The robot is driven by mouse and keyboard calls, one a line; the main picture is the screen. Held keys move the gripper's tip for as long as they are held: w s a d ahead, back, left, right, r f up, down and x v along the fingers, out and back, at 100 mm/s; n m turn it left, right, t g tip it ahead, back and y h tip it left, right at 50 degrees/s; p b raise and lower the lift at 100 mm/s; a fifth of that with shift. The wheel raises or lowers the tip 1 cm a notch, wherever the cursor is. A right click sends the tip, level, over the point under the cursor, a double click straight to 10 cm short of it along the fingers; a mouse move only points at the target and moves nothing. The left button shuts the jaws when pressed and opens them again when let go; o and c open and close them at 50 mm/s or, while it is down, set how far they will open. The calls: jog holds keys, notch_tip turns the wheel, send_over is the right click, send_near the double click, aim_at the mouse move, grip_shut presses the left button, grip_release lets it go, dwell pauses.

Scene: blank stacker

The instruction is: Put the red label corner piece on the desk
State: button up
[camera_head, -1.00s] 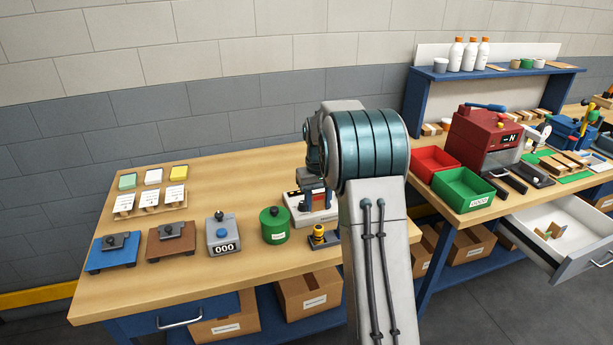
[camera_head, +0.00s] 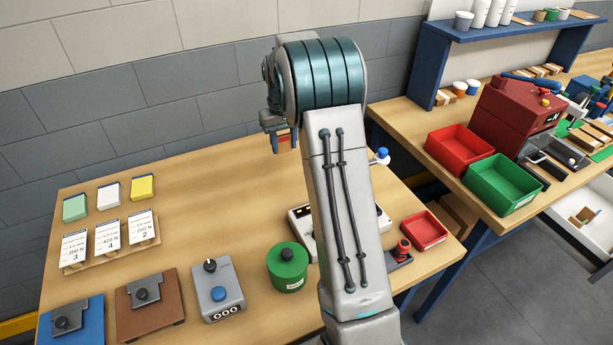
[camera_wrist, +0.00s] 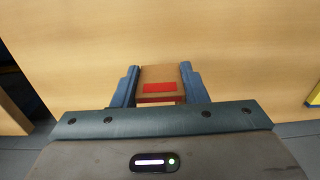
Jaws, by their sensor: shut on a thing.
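The corner piece is a small brown block with a red label (camera_wrist: 159,87). In the wrist view it sits between the two blue fingers of my gripper (camera_wrist: 160,72), which is shut on it. In the head view my gripper (camera_head: 280,137) is partly hidden behind my arm, and part of the piece (camera_head: 285,141) shows below it. The gripper is over the back part of the wooden desk (camera_head: 200,185). I cannot tell whether the piece touches the desk top.
A green round tin (camera_head: 288,268), a grey counter box (camera_head: 218,290), and a white device (camera_head: 302,228) partly behind my arm stand toward the front. A small red tray (camera_head: 424,231) is at the right. Cards on a wooden rack (camera_head: 112,245) are at the left. The desk's back middle is clear.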

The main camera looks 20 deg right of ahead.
jog(key=shift+w+a+f, duration=0.1)
jog(key=shift+a, duration=0.15)
jog(key=p, duration=0.3)
send_over(256, 200)
notch_tip(256, 200, down, 7)
jog(key=shift+a+r, duration=0.1)
jog(key=shift+r, duration=0.1)
jog(key=shift+f+p, duration=0.5)
jog(key=shift+f, duration=1.5)
jog(key=shift+f, duration=0.15)
jog(key=o, duration=0.9)
jog(key=shift+o, duration=0.2)
